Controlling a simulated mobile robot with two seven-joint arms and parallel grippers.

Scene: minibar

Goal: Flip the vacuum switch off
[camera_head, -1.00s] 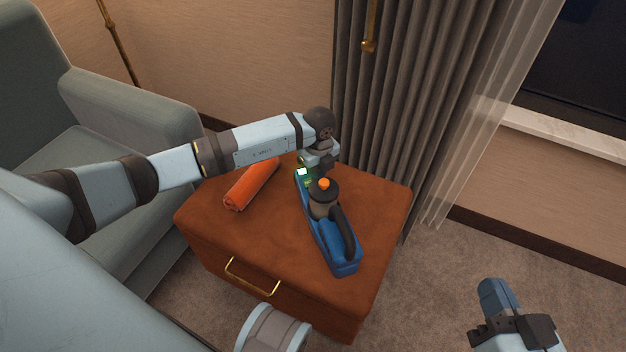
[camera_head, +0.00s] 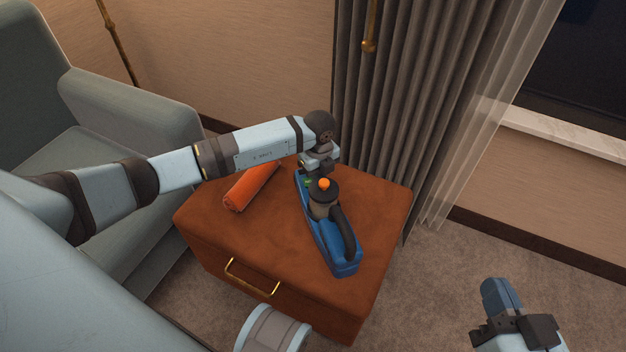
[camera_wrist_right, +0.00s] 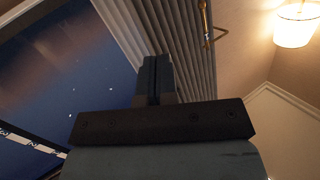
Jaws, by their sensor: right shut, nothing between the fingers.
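The blue vacuum (camera_head: 318,236) lies on the brown leather-like nightstand, with a dark handle and an orange knob (camera_head: 324,183) on its dark round part. My left arm reaches in from the left, and my left gripper (camera_head: 308,177) is at the vacuum's far end. The wrist hides most of its fingers, and I cannot tell whether they touch the vacuum. A small green spot shows there; the switch itself is not clearly visible. My right gripper (camera_head: 492,290) is shut and empty, away from the nightstand at lower right. It also shows in the right wrist view (camera_wrist_right: 155,68).
An orange roll (camera_head: 250,188) lies left of the vacuum on the nightstand (camera_head: 215,232), under my left forearm. A grey-blue armchair (camera_head: 130,105) stands to the left. Grey curtains (camera_head: 400,110) hang close behind. Carpet (camera_head: 430,270) is clear to the right.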

